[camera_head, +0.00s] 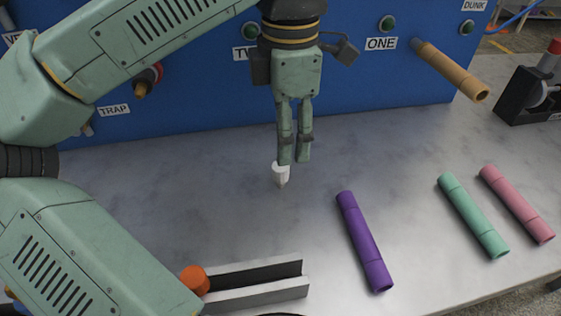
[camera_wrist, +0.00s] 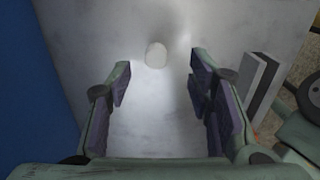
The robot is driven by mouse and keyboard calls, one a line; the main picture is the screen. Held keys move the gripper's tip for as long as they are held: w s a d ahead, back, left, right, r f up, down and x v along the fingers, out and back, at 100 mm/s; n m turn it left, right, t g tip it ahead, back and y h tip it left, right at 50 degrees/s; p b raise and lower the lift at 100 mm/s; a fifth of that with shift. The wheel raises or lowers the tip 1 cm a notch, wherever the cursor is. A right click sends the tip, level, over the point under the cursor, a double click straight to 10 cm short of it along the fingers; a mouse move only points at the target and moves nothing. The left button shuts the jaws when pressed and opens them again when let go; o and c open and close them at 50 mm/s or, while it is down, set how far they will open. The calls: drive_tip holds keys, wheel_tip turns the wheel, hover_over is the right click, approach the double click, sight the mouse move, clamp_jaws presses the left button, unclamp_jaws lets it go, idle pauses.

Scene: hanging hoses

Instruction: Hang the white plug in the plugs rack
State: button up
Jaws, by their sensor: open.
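The white plug (camera_head: 281,175) is a small pale piece with a wide top and a narrower lower end, just below my gripper's fingertips in the head view. In the wrist view the white plug (camera_wrist: 156,54) is a round-ended pale cylinder beyond the fingertips, between their lines. My gripper (camera_head: 294,161) points down over the table, and its fingers are spread and empty in the wrist view (camera_wrist: 161,72). A grey slotted holder (camera_head: 262,294) with an orange plug (camera_head: 195,280) at its left end lies at the front; I cannot tell whether it is the plugs rack.
Purple (camera_head: 364,240), green (camera_head: 473,215) and pink (camera_head: 516,204) tubes lie on the grey table (camera_head: 420,150) to the right. An orange-tan tube (camera_head: 450,71) juts from the blue panel (camera_head: 200,105) behind. A black device (camera_head: 530,95) stands at the right edge.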

sight(280, 171)
wheel_tip(280, 171, down, 3)
drive_tip(key=shift+s+f, duration=0.1)
drive_tip(key=shift+f, duration=0.1)
drive_tip(key=shift+w+a+f+p, duration=0.1)
drive_tip(key=shift+a+f+p, duration=0.1)
drive_tip(key=shift+f, duration=0.7)
drive_tip(key=shift+w+a+f+p, duration=0.1)
drive_tip(key=shift+a+f+p, duration=0.05)
drive_tip(key=shift+f, duration=0.75)
drive_tip(key=shift+w+a+f+p, duration=0.1)
drive_tip(key=shift+a+f+p, duration=0.1)
drive_tip(key=shift+f, duration=0.7)
drive_tip(key=shift+c, duration=0.2)
drive_tip(key=c, duration=1.1)
